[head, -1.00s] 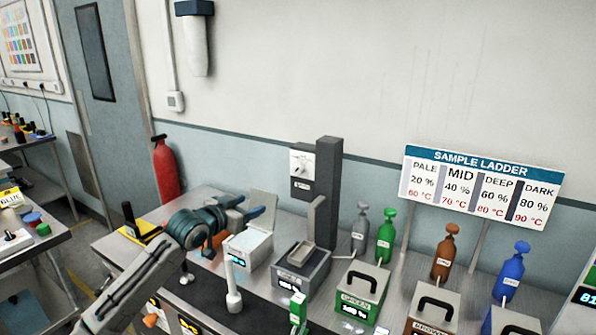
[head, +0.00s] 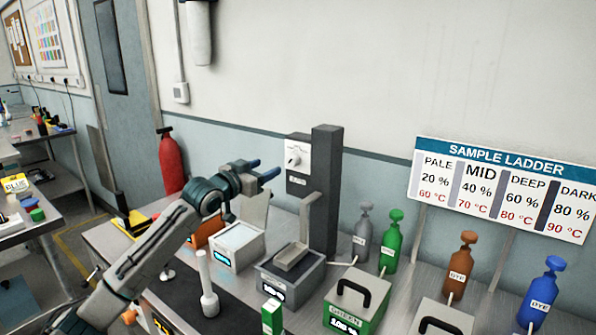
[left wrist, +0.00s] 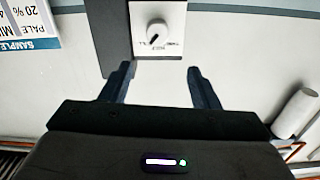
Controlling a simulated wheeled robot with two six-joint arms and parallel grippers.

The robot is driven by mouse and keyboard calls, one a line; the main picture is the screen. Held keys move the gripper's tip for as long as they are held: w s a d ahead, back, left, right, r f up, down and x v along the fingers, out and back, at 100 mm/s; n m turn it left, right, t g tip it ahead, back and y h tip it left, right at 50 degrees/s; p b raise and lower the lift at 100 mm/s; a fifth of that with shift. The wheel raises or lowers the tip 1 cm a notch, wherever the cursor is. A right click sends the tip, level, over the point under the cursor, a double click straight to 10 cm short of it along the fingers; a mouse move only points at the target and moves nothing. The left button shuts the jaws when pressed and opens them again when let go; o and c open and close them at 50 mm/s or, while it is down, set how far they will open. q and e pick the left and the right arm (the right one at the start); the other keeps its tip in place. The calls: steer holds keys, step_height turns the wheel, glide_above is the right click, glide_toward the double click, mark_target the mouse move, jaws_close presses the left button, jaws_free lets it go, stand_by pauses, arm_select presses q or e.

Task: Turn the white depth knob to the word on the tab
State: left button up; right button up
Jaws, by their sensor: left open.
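The white depth knob (head: 293,160) sits on a white plate (head: 304,150) on a dark box fixed to a dark grey column. In the left wrist view the knob (left wrist: 157,32) has a dark pointer slanting to the lower left, and the plate is upside down with small words I cannot read surely. My left gripper (head: 267,169) is open and empty, left of the plate and apart from it. Its fingers (left wrist: 159,70) frame the space below the knob in the wrist view. I cannot make out the tab. My right gripper is not in view.
A SAMPLE LADDER sign (head: 500,190) lists PALE, MID, DEEP and DARK. Dye bottles (head: 391,240) stand at the back.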

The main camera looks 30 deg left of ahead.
mark_target(289, 162)
arm_select(q)
steer(key=w+p, duration=0.1)
steer(key=w, duration=0.2)
steer(key=w+d+p, duration=0.1)
steer(key=w, duration=0.3)
steer(key=w+f+p, duration=0.1)
steer(key=w, duration=0.3)
steer(key=shift+w+d, duration=0.15)
steer(key=shift+w+f, duration=0.2)
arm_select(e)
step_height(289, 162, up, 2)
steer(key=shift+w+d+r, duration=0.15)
arm_select(q)
steer(key=c, duration=1)
